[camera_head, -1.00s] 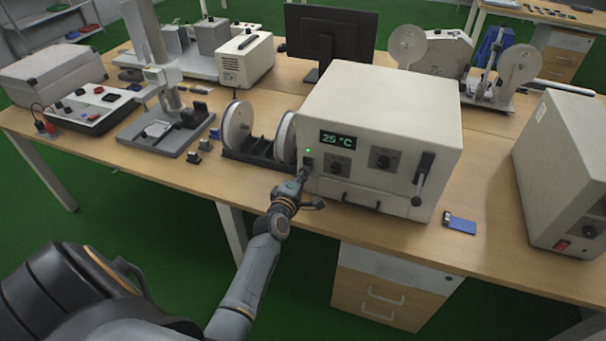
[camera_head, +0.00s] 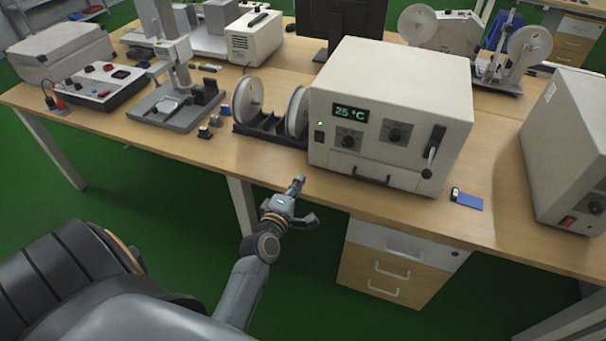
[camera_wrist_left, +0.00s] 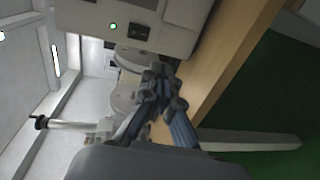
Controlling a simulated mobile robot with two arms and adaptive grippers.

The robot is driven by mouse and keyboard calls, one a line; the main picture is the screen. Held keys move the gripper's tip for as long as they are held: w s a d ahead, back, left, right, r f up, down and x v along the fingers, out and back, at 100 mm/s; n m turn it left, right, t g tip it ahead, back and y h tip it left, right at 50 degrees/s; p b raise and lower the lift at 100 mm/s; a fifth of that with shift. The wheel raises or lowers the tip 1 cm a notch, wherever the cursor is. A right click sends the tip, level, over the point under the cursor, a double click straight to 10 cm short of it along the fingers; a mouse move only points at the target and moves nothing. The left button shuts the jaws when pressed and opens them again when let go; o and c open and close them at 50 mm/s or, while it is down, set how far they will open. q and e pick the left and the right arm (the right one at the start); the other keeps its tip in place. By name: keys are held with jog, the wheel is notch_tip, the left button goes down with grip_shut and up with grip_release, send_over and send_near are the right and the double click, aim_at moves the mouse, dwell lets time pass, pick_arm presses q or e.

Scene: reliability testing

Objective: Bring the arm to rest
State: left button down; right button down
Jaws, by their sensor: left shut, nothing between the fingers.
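My left arm comes in from the lower left in the head view. My left gripper (camera_head: 298,184) is shut and empty, just off the table's front edge, below and left of the oven-like box (camera_head: 390,105). It is apart from the box. The left wrist view shows the shut fingers (camera_wrist_left: 160,80), with the box's lit green lamp (camera_wrist_left: 113,26) beyond them. The box's display (camera_head: 351,114) reads 25 °C. My right gripper does not show.
The wooden table (camera_head: 225,165) carries two reels on a black stand (camera_head: 270,130), a measuring stand (camera_head: 178,105), a control panel (camera_head: 98,88) and a blue-and-black piece (camera_head: 467,199). A drawer unit (camera_head: 392,268) stands under the table. Green floor in front is free.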

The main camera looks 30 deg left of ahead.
pick_arm(q)
jog(key=shift+s, duration=0.2)
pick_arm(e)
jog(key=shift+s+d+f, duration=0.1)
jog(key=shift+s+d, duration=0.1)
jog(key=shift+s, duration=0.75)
pick_arm(q)
jog(key=shift+f, duration=0.15)
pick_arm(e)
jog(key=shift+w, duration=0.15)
